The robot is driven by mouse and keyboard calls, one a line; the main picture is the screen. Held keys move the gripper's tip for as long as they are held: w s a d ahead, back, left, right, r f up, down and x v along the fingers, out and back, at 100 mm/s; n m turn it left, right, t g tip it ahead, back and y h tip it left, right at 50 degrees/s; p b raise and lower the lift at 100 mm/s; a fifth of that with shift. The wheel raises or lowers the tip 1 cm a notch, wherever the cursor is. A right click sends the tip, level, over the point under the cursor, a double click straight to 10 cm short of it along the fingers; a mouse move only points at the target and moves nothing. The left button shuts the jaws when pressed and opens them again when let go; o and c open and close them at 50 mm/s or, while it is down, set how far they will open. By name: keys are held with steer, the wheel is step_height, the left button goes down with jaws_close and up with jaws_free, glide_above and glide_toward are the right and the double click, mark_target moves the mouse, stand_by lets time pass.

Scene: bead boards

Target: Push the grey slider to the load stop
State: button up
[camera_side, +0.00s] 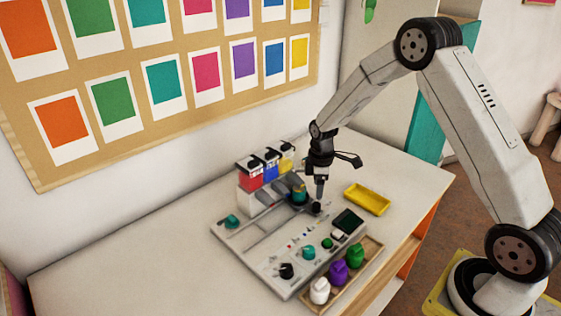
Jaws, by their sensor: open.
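The grey board (262,262) lies on the white table, with a long rail slot along its back half. A dark grey piece that looks like the slider (298,204) sits at the right end of the rail, with a teal cup-like part (299,191) by it. A small black knob (316,208) stands just right of it. My gripper (320,194) points down just above or beside this knob; contact cannot be told. Its jaws are open, though the fingertips are small here. A teal knob (232,221) is at the rail's left end. I cannot tell which end is the load stop.
Red, blue and yellow bead hoppers (267,170) stand behind the board, close to my gripper. A yellow tray (367,199) lies to the right. A wooden tray (345,270) with white, purple and green pieces lies in front. The table's left is clear.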

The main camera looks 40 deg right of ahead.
mark_target(317, 204)
steer(key=shift+f, duration=3.55)
steer(key=shift+c, duration=0.2)
jaws_close()
